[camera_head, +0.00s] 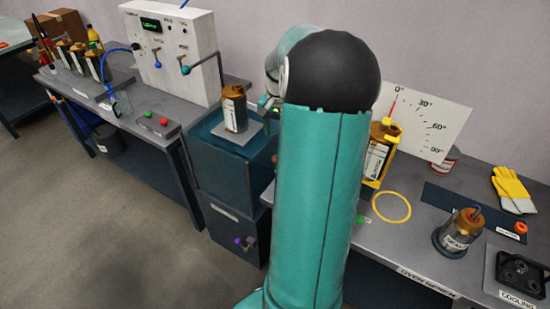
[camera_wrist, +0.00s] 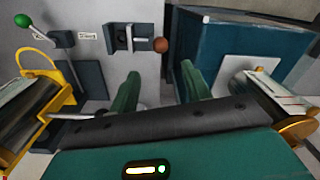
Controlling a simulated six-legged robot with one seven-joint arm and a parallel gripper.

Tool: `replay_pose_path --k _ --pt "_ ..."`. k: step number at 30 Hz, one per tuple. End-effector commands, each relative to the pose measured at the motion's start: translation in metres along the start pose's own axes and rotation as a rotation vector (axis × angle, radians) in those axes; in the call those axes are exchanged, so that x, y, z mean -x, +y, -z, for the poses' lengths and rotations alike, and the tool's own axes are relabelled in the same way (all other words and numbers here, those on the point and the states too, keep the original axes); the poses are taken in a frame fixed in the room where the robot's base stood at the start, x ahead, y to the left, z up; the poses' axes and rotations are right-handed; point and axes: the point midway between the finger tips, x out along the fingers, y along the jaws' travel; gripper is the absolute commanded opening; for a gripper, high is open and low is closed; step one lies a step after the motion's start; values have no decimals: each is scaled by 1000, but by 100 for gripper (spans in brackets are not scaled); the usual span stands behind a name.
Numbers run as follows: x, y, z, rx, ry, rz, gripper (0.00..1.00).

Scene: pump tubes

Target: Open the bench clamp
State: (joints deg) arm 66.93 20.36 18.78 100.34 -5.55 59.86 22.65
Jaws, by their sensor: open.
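In the wrist view, a lever with a green ball (camera_wrist: 22,20) stands on the bench top at upper left, with small labels beside it. Right of it is a dark slotted fitting (camera_wrist: 130,38) with a brown knob (camera_wrist: 160,45). I cannot tell for certain which of these is the bench clamp. A tube with gold ends (camera_wrist: 30,105) sits in a yellow holder (camera_wrist: 38,68) at left; this holder shows right of my arm in the head view (camera_head: 388,130). My gripper (camera_wrist: 160,88) is open, its green fingers apart with nothing between them. My arm hides it in the head view.
A gold-capped tube (camera_head: 234,108) stands on a plate on the blue cabinet (camera_head: 218,155). An angle board (camera_head: 430,118) stands behind the holder. A yellow ring (camera_head: 392,207), gloves (camera_head: 513,190) and another tube (camera_head: 458,232) are at right. A white control panel (camera_head: 175,55) is at left.

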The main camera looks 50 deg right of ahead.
Motion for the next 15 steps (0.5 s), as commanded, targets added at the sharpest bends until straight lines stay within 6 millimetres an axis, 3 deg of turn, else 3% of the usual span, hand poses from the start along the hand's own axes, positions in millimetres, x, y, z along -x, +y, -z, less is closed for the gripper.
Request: replay_pose_path --k 15 --pt "-99 -2 2 2 -4 1 48"
